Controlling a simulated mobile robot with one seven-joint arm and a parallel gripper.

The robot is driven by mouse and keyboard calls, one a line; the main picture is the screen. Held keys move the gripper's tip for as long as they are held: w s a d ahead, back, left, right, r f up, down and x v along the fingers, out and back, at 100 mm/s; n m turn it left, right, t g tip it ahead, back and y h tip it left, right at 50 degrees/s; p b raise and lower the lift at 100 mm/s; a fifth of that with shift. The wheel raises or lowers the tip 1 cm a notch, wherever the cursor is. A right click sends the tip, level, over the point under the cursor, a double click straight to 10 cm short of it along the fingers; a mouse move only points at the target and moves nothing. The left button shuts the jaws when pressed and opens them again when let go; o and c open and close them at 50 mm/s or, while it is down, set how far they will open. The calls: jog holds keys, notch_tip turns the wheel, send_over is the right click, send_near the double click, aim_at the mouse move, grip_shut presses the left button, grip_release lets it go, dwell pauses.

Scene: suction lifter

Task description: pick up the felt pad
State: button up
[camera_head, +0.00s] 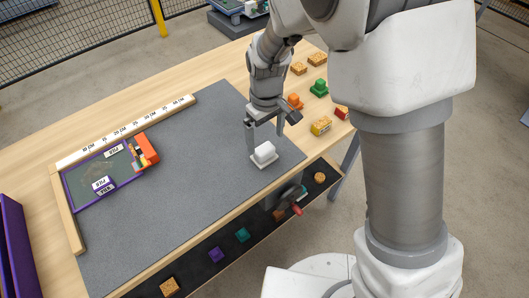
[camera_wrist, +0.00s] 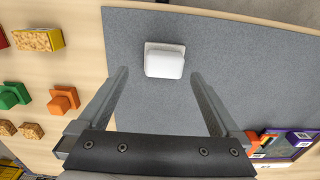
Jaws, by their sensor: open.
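A small white block on a thin, pale, wider base (camera_head: 264,152) lies on the grey mat near the table's front right edge; I take it to be the felt pad, though its material cannot be told. It also shows in the wrist view (camera_wrist: 164,62), at the top middle. My gripper (camera_head: 268,136) is open and points down just above and beside the block. In the wrist view the fingers (camera_wrist: 160,76) are spread wider than the block, with nothing between them, and the block appears just beyond the fingertips.
A purple-framed board (camera_head: 84,183) with labels and an orange block (camera_head: 145,150) lie at the mat's left, by a wooden ruler (camera_head: 125,130). Several coloured blocks, including a green one (camera_head: 319,88), stand at right. A dark lower shelf (camera_head: 205,272) holds more. Mat around the block is clear.

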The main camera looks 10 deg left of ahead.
aim_at(264, 148)
jog(key=f, duration=0.5)
jog(key=shift+s+a+b, duration=0.15)
jog(key=shift+s+b, duration=0.15)
jog(key=shift+b, duration=0.05)
jog(key=shift+r, duration=0.1)
jog(key=c, duration=1.4)
jog(key=shift+r, duration=0.1)
jog(key=shift+r, duration=0.35)
jog(key=r, duration=0.2)
jog(key=d+r+p, duration=0.1)
jog(key=r, duration=0.1)
jog(key=shift+s, duration=0.1)
jog(key=s+d+r, duration=0.3)
jog(key=d+r, duration=0.3)
jog(key=d, duration=0.4)
jog(key=shift+s+p, duration=0.3)
